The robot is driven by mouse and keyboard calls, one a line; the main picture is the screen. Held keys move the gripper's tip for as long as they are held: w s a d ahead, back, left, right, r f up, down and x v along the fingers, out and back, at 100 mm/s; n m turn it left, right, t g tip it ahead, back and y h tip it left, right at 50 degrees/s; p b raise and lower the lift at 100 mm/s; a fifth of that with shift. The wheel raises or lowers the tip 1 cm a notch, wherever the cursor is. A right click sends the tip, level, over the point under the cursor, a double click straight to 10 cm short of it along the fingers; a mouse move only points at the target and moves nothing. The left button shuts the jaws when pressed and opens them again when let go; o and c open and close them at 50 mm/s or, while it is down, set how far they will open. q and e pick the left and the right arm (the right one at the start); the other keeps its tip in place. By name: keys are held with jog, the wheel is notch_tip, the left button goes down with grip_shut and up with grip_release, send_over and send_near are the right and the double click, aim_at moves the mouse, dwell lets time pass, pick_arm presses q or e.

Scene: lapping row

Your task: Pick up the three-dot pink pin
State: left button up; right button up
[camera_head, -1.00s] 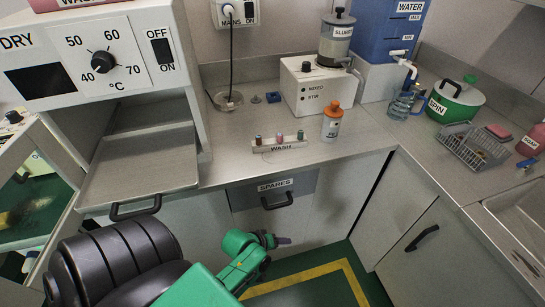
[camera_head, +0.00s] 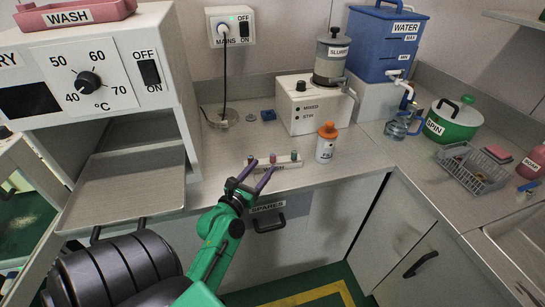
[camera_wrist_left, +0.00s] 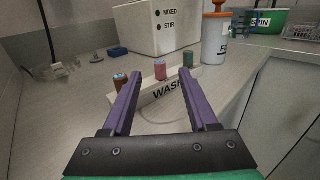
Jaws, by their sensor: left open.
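The pink pin (camera_head: 272,158) stands upright in the middle of the white WASH rack (camera_head: 289,164) on the counter. It also shows in the left wrist view (camera_wrist_left: 159,69); its dots are too small to make out. My left gripper (camera_head: 264,168) is open and empty at the rack's front side. In the left wrist view its purple fingers point towards the rack, with the pink pin between them in the picture, apparently beyond the tips. My right gripper is not in view.
An orange-capped bottle (camera_head: 327,142) stands just right of the rack. Behind are the mixer box (camera_head: 310,117) and a small blue part (camera_head: 268,115). The dryer cabinet (camera_head: 184,90) bounds the left side. Bare counter (camera_head: 225,152) lies left of the rack.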

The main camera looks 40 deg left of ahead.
aim_at(273, 159)
pick_arm(q)
jog(key=p+x, duration=0.1)
jog(key=x, duration=0.9)
jog(key=shift+w+f, duration=0.15)
jog(key=shift+w, duration=0.25)
jog(key=shift+s, duration=0.1)
grip_shut()
